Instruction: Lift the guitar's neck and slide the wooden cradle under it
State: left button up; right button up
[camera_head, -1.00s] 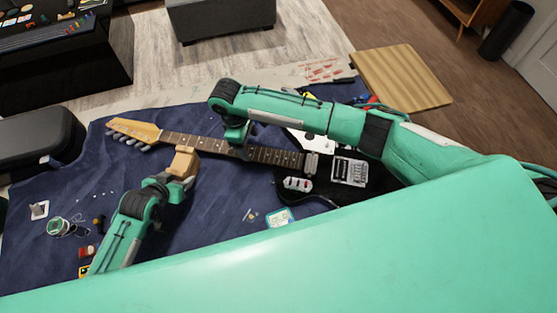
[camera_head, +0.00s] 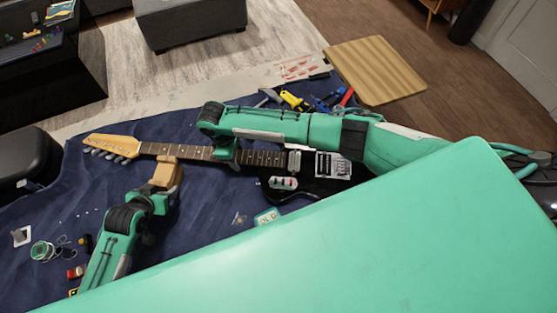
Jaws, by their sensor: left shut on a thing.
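The guitar lies across the blue mat, its pale headstock (camera_head: 108,143) at the left and its dark neck (camera_head: 180,152) running right to the black body (camera_head: 300,188). My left gripper (camera_head: 170,187) is shut on the wooden cradle (camera_head: 165,172), a small tan block. The cradle's top is at the near edge of the neck, close to the headstock end; I cannot tell whether it is under the neck or touching it. My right gripper (camera_head: 224,153) is at the middle of the neck, pointing down. Its fingers are mostly hidden, and part of the guitar body is behind my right arm.
The blue mat (camera_head: 60,215) holds a wire spool (camera_head: 42,250) and small parts at the left. A black case (camera_head: 25,160) stands at the far left. Tools (camera_head: 295,101) lie beyond my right arm, near a wooden board (camera_head: 375,71). A small labelled box (camera_head: 266,216) lies near the body.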

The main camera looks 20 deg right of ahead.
jog(key=c, duration=0.9)
jog(key=shift+r, duration=0.1)
jog(key=shift+r, duration=0.1)
jog(key=shift+w+r, duration=0.15)
jog(key=shift+r, duration=0.5)
jog(key=shift+r, duration=0.35)
jog(key=shift+r, duration=0.4)
jog(key=shift+r, duration=0.35)
jog(key=shift+r, duration=0.35)
